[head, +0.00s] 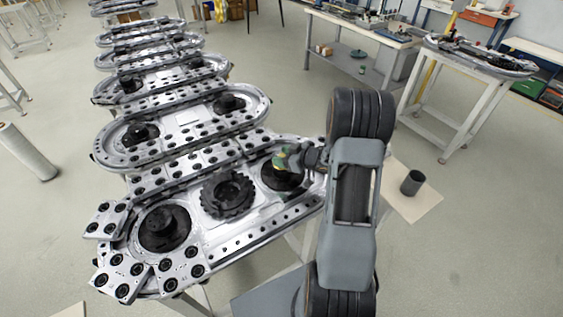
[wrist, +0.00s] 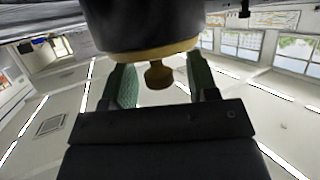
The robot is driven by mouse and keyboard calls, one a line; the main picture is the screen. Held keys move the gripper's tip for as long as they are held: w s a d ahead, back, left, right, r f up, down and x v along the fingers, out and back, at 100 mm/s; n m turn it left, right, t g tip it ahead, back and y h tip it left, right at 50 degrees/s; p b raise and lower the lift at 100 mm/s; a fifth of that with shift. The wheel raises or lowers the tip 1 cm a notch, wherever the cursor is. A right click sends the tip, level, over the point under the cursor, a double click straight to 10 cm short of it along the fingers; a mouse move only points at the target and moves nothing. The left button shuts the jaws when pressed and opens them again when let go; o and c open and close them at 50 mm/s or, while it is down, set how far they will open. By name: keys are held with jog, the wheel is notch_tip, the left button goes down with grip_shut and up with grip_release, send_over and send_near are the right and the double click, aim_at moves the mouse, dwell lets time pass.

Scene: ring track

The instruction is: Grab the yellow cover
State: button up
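The yellow cover (wrist: 158,74) shows in the wrist view as a small knob below a yellow band, against a large dark round part (wrist: 140,22). My gripper (wrist: 161,84) has its two green fingers apart, one on each side of the knob. A gap shows between the knob and each finger. In the head view my gripper (head: 283,160) is at the right-hand dark hub (head: 284,178) of the nearest metal track. A little yellow shows by the fingers there. My arm hides part of that end of the track.
Several metal ring tracks (head: 185,118) run back in a row at the left. A dark cup (head: 411,182) stands on a pale board (head: 425,203) right of my arm. Worktables (head: 365,38) stand behind. A white cylinder (head: 27,152) is at the left. Open floor lies between.

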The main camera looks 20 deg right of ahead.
jog(key=c, duration=0.9)
jog(key=shift+o, duration=0.2)
